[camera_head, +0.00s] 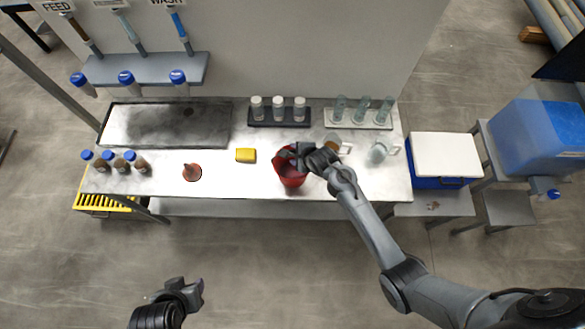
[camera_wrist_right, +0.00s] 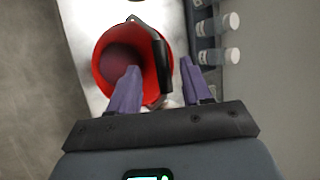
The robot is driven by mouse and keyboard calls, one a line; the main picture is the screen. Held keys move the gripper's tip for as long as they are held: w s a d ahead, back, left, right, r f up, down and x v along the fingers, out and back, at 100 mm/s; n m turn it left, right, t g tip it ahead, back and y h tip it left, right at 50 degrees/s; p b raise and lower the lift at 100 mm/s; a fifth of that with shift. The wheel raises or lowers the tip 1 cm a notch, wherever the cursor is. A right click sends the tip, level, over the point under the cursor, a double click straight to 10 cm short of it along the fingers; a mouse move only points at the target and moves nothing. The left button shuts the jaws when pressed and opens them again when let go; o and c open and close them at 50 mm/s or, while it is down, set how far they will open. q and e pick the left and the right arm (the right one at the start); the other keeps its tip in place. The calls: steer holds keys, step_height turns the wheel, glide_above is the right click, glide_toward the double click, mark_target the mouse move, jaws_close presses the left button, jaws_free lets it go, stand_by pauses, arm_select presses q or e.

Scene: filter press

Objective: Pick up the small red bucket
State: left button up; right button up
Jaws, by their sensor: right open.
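The small red bucket (camera_head: 291,178) stands on the bench near its front edge. In the right wrist view the bucket (camera_wrist_right: 104,69) is seen from above, with a dark handle (camera_wrist_right: 158,65) on its right side. My right gripper (camera_head: 298,153) is open at the bucket's top. In the wrist view my right gripper (camera_wrist_right: 160,85) has one finger over the bucket's opening and the other outside it, with the handle and rim between them. Whether they touch is unclear. My left gripper (camera_head: 190,292) is in front of the bench, away from the bucket, with its jaws unclear.
A yellow sponge-like block (camera_head: 246,155) and a brown cone-like item (camera_head: 192,172) lie left of the bucket. A rack of white-capped bottles (camera_head: 279,121) and a rack of clear tubes (camera_head: 358,125) stand behind it. A glass jar (camera_head: 378,152) is to the right.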

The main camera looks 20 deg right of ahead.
mark_target(293, 151)
steer(key=shift+d+p+x, duration=0.15)
steer(key=shift+p+x, duration=0.05)
steer(key=shift+x, duration=0.8)
steer(key=shift+d+p+x, duration=0.15)
steer(key=shift+x, duration=0.8)
steer(key=shift+w+f, duration=0.5)
steer(key=shift+f, duration=0.05)
steer(key=shift+a, duration=0.1)
jaws_close()
